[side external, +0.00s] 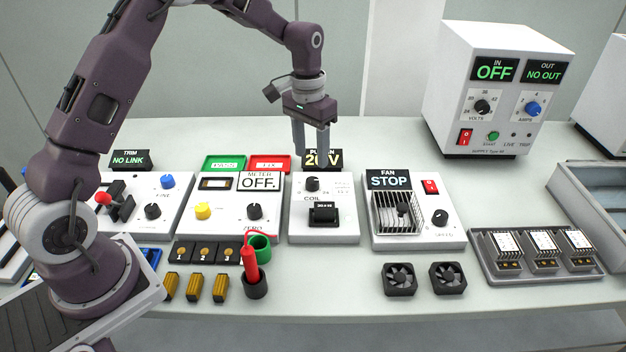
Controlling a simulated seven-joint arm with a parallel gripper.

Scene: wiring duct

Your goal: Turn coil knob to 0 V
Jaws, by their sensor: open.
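The coil knob (313,184) is a small black knob at the top of the white coil panel (342,225), in the middle of the bench. A black relay-like block (323,214) sits on the panel below the COIL label. My gripper (311,153) points down above the back edge of this panel, in front of the display. It is open and empty, above and behind the knob and apart from it.
The meter panel (228,225) stands close on the left and the fan panel (393,241) on the right. A supply box (494,133) reading OFF is at the back right. Loose fans (400,279), a red-handled tool (249,266) and a relay tray (487,268) lie in front.

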